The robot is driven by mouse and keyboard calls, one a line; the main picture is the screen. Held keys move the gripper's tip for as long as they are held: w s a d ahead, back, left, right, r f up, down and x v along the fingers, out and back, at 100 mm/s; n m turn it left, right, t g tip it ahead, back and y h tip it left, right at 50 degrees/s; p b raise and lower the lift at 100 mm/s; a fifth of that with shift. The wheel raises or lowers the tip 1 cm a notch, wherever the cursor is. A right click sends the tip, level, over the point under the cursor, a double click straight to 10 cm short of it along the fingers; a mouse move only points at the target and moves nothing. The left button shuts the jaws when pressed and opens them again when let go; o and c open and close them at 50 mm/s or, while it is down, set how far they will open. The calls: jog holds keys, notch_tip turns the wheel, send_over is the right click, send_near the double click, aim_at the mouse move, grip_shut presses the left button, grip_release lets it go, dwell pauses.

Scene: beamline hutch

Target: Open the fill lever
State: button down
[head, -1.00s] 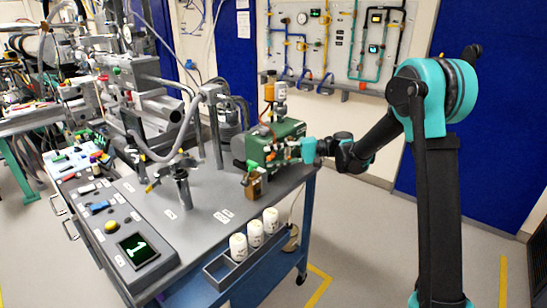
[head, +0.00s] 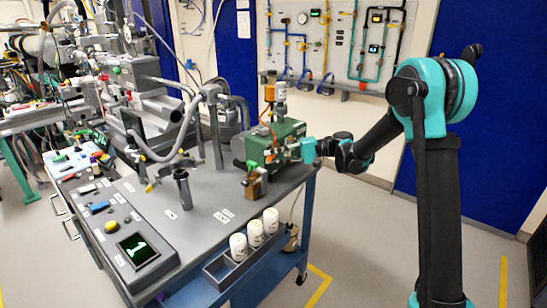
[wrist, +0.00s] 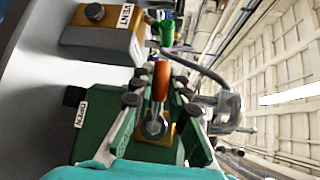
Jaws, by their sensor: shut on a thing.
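The fill lever, an orange-red handle (wrist: 160,80), stands out from a brass-coloured mount on the green box (wrist: 92,128) in the wrist view. My gripper (wrist: 159,96) has its fingers on both sides of the handle and is shut on it. An OPEN label (wrist: 81,114) is on the box, left of the lever. In the head view the green box (head: 288,133) sits at the cart's right end, with my gripper (head: 290,153) against its right side. The lever itself is mostly hidden there.
A brass VENT block (wrist: 96,38) with a green handle (wrist: 167,32) stands close beside the lever. A grey cylinder (head: 182,188) stands left.

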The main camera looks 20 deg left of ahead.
jog(key=shift+f, duration=0.1)
jog(key=shift+f+n+t+h, duration=0.45)
jog(key=shift+n+t+h, duration=0.25)
jog(key=shift+n+h, duration=0.2)
jog(key=shift+w+d+f+n+t+h, duration=0.15)
jog(key=shift+w+f+n+t+h, duration=0.1)
jog(key=shift+f+n+t+h, duration=0.4)
jog(key=shift+r+t, duration=0.1)
jog(key=shift+t, duration=0.15)
jog(key=c, duration=1.5)
grip_release()
jog(key=shift+o, duration=0.2)
jog(key=v, duration=1.2)
